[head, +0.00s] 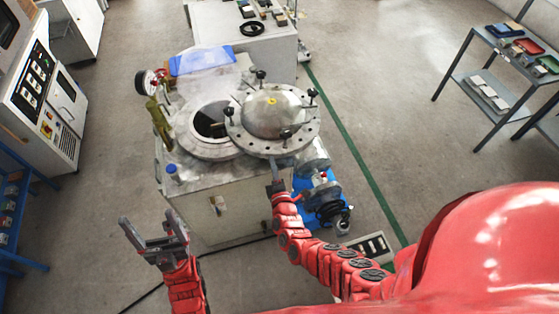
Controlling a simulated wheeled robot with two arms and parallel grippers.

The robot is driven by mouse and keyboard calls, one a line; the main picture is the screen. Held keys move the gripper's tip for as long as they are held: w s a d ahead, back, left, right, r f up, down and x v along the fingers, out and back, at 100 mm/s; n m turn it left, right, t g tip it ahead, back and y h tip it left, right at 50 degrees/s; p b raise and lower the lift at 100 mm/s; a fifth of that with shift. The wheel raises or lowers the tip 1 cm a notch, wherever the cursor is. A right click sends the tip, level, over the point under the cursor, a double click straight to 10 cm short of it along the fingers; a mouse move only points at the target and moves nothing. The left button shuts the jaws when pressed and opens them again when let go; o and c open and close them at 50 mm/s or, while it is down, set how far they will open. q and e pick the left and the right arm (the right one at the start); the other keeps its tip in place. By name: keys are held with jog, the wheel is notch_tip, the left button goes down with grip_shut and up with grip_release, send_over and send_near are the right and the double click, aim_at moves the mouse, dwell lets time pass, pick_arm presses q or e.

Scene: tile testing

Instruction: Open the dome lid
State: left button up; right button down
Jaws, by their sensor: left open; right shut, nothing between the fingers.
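The grey metal dome lid (273,118) has a round flange with black knobs around it. It sits at the right of the machine's round opening (209,122), offset from it, so the dark inside shows at the left. My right gripper (277,172) is shut at the near edge of the lid's flange, with nothing seen between its fingers. I cannot tell whether it touches the flange. My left gripper (152,232) is open and empty, in front of the machine at its near left.
A blue pump (325,203) stands right of the machine (232,205). A white table (262,48) is behind it. A control cabinet (45,95) stands at the left, and a metal shelf (500,60) with trays at the right. The floor between machine and shelf is clear.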

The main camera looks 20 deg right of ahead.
jog(key=w+d+b, duration=0.4)
jog(key=w+b, duration=0.1)
jog(key=w, duration=0.3)
jog(key=shift+w+r+b, duration=0.15)
jog(key=shift+w+b, duration=0.05)
jog(key=shift+b, duration=0.2)
jog(key=shift+d, duration=0.1)
jog(key=shift+d, duration=0.1)
